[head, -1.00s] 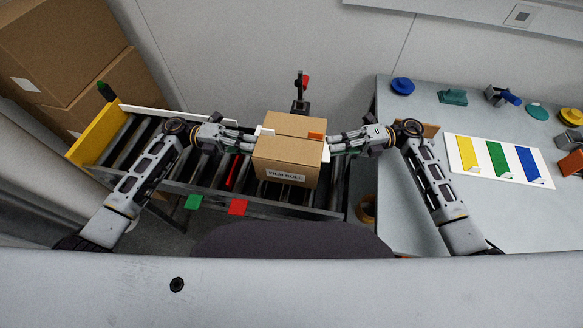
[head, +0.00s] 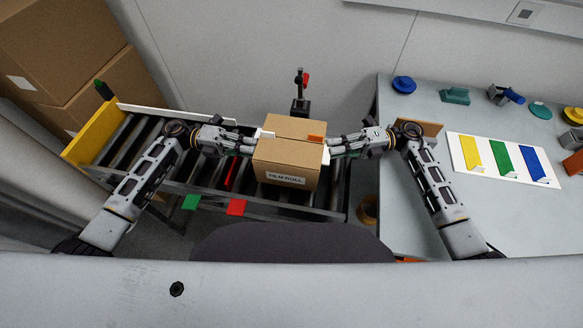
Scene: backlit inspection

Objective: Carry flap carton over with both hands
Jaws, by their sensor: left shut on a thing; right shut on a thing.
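The flap carton (head: 289,158) is a brown box labelled FILM ROLL, with an orange patch on its right top edge and white pieces at its two sides. It is over the right part of the roller conveyor (head: 204,180); I cannot tell whether it touches the rollers. My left gripper (head: 252,143) is shut at the carton's left side, on its white piece. My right gripper (head: 330,149) is shut at the carton's right side, on the white piece there. The fingertips are small and partly hidden by the carton.
A grey table (head: 411,210) at right holds a white board (head: 503,160) with yellow, green and blue strips, and several small parts along its back. A yellow end plate (head: 92,132) closes the conveyor's left end. Large cartons (head: 57,45) stand at back left. A red-topped post (head: 300,95) stands behind the carton.

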